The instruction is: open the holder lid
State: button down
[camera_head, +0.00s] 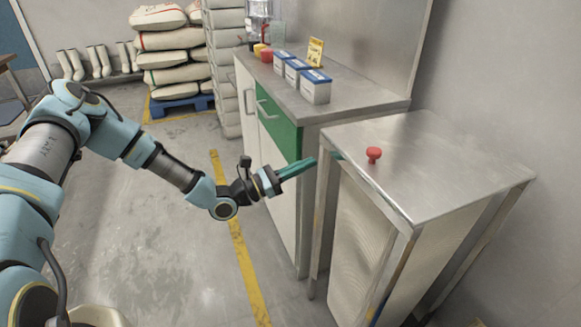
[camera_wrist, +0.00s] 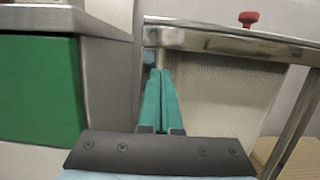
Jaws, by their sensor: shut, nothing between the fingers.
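A red knob (camera_head: 373,154) stands on the flat metal top (camera_head: 440,165) of a steel stand, which looks like the holder lid; the lid lies level. The knob also shows at the upper right of the wrist view (camera_wrist: 249,18). My gripper (camera_head: 316,162) is shut and empty, its teal fingers at the stand's left corner, left of the knob and near the level of the top's edge. In the wrist view the fingertips (camera_wrist: 160,75) point at the corner post just under the metal rim (camera_wrist: 235,42). I cannot tell whether they touch it.
A steel counter (camera_head: 345,100) with a green drawer (camera_head: 278,122) stands beside the holder. Several blue-and-white boxes (camera_head: 315,88) sit on it. A pale ribbed bin or panel (camera_head: 355,240) fills the space under the metal top. The floor to the left is open.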

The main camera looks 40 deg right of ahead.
jog(key=s+d+r+p, duration=0.1)
jog(key=d+r+p, duration=0.1)
jog(key=r, duration=0.3)
jog(key=shift+d, duration=0.8)
jog(key=shift+s, duration=0.1)
